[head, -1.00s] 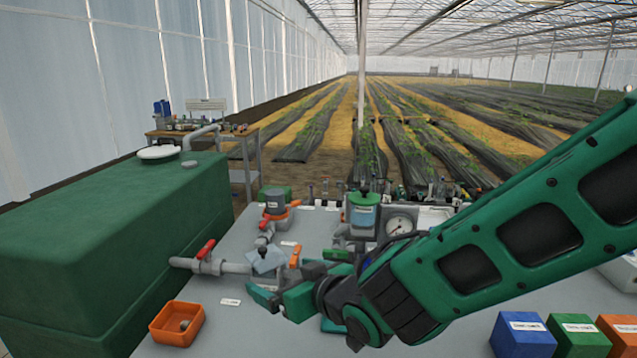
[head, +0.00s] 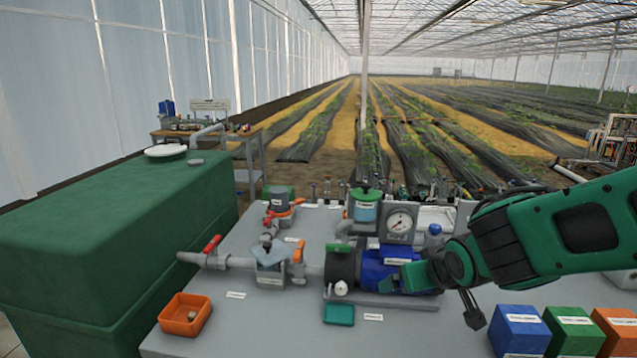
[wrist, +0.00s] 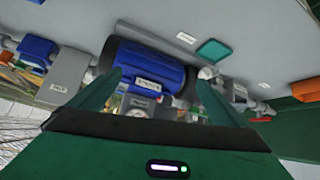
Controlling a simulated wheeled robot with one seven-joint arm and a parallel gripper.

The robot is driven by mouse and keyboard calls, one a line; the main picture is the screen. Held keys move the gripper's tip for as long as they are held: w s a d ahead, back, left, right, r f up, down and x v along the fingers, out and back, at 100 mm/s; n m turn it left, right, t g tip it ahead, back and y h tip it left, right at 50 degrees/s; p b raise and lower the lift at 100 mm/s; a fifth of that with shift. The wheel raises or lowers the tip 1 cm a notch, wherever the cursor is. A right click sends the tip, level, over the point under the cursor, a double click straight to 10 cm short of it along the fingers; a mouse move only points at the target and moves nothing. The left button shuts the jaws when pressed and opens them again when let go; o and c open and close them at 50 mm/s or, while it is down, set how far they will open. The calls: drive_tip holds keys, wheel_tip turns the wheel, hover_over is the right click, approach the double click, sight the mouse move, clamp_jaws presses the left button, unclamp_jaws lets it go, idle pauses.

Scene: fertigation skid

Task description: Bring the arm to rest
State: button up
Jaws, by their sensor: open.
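My arm reaches in from the right in the head view. My green gripper (head: 396,281) is in front of the blue pump motor (head: 372,268) and hides part of it. In the wrist view, the two fingers of my gripper (wrist: 158,88) stand apart with nothing held between them. The blue motor (wrist: 150,70) shows beyond and between them. I cannot tell whether a finger touches the motor.
A pipe with a red-handled valve (head: 210,246) and an orange-handled valve (head: 299,252) runs left to the green tank (head: 110,240). An orange bin (head: 186,315) stands front left. A blue box (head: 519,331) stands front right, beside green and orange ones. A gauge (head: 399,224) stands behind the motor.

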drive_tip(key=s+d+m+g+h, duration=0.25)
drive_tip(key=s+d, duration=0.35)
drive_tip(key=d, duration=0.5)
drive_tip(key=s+d+m+g+y, duration=0.1)
drive_tip(key=s+d+m+g, duration=0.2)
drive_tip(key=s, duration=0.7)
drive_tip(key=s+d+m+g+y, duration=0.1)
drive_tip(key=s+d+m+g, duration=0.2)
drive_tip(key=s+d, duration=0.3)
drive_tip(key=s, duration=0.5)
drive_tip(key=shift+s+d+r, duration=0.15)
drive_tip(key=shift+s, duration=0.15)
drive_tip(key=shift+w+f, duration=0.25)
drive_tip(key=shift+w, duration=0.4)
